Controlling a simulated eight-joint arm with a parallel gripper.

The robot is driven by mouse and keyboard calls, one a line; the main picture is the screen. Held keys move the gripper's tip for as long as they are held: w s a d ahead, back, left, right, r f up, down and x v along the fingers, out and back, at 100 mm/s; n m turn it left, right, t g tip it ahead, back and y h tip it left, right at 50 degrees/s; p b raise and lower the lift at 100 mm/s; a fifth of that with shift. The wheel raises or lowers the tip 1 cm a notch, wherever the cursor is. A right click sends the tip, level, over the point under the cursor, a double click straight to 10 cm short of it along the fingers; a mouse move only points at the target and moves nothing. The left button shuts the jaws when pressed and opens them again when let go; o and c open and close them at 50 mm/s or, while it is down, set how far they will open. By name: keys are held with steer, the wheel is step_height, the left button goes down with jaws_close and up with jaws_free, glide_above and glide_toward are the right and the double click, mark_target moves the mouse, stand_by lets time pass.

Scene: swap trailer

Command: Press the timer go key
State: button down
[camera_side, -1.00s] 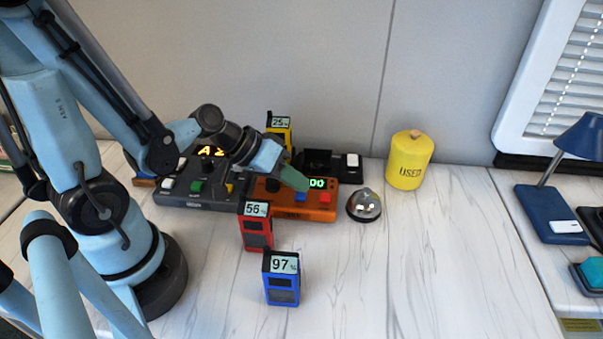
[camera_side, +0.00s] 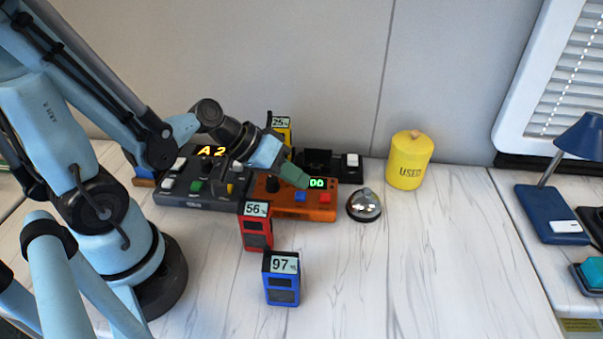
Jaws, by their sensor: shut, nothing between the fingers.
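The timer is an orange box (camera_side: 319,214) with a green lit display (camera_side: 317,183) reading zeros, partly covered by my gripper. A blue key (camera_side: 300,197) and a red key (camera_side: 325,198) show on its top. No key label is readable here. My gripper (camera_side: 297,178) is shut and empty, with its green tip over the timer just behind the blue key and beside the display. I cannot tell whether the tip touches the timer.
A dark console (camera_side: 195,201) with several keys stands left of the timer. A silver bell (camera_side: 364,206) is at its right. Red (camera_side: 257,227) and blue (camera_side: 282,279) battery packs stand in front. A yellow canister (camera_side: 409,160) stands behind right. The table's right front is clear.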

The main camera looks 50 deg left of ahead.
steer(key=shift+r, duration=2.5)
steer(key=shift+s+a+r+m+g+y, duration=0.1)
steer(key=shift+s+a+r+m+y, duration=0.35)
steer(key=shift+y, duration=0.4)
steer(key=shift+s+a+r+m+g+y, duration=0.1)
steer(key=shift+s+a+r+m+y, duration=0.1)
steer(key=shift+a+r+m+y, duration=0.45)
steer(key=shift+s+a+r+m+g+y, duration=0.15)
steer(key=shift+s+a+y, duration=0.25)
steer(key=shift+y, duration=0.6)
steer(key=shift+w, duration=0.1)
step_height(320, 180, up, 5)
steer(key=n+g, duration=0.7)
steer(key=n, duration=0.2)
glide_above(300, 194)
steer(key=shift+r, duration=0.1)
